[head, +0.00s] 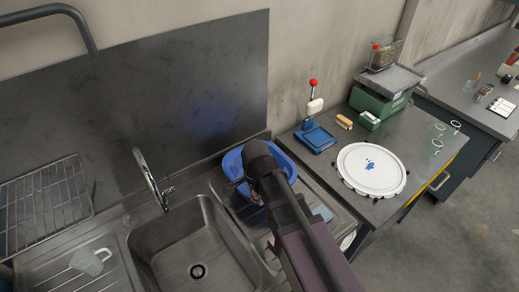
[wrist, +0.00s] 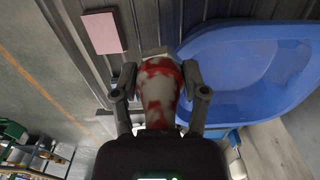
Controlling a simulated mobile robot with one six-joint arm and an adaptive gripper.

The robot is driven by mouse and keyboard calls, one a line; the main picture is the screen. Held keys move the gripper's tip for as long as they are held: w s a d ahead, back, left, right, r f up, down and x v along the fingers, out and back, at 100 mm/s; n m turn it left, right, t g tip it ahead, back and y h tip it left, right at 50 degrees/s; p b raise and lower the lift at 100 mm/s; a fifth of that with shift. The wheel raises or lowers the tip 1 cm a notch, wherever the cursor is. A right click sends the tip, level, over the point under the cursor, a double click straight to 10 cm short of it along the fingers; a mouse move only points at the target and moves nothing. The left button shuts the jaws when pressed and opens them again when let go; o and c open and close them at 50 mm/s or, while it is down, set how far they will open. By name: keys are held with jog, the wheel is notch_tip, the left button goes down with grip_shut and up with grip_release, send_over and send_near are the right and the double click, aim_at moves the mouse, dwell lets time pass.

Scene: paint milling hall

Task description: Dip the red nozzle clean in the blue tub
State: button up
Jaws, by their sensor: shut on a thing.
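The nozzle (wrist: 158,92) is pale with red patches and shows in the wrist view between the two fingers of my gripper (wrist: 160,78). My gripper is shut on it. The blue tub (wrist: 225,45) is just right of the nozzle in the wrist view, and the nozzle's end appears beside its rim, over the grooved metal surface. In the head view the blue tub (head: 232,163) stands on the drainboard right of the sink. My arm covers much of the tub there and mostly hides the gripper and nozzle. I cannot tell the nozzle's height above the rim.
The sink (head: 190,250) with its tap (head: 150,180) lies left of the tub. A wire rack (head: 45,205) and a clear jug (head: 90,260) are further left. A side table to the right holds a white round plate (head: 372,170) and a blue-based lever device (head: 315,138).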

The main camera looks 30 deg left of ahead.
jog(key=shift+w+d, duration=0.1)
jog(key=shift+w, duration=0.05)
jog(key=w+a+m, duration=0.1)
jog(key=w+a, duration=0.2)
jog(key=w, duration=0.4)
jog(key=w+a+r+m+p, duration=0.1)
jog(key=w+a, duration=0.3)
jog(key=w, duration=0.4)
jog(key=shift+a+r, duration=0.15)
jog(key=shift+a, duration=0.15)
notch_tip(320, 180, down, 16)
jog(key=b, duration=1.5)
jog(key=shift+b, duration=0.35)
jog(key=shift+r, duration=0.15)
dwell(2.0)
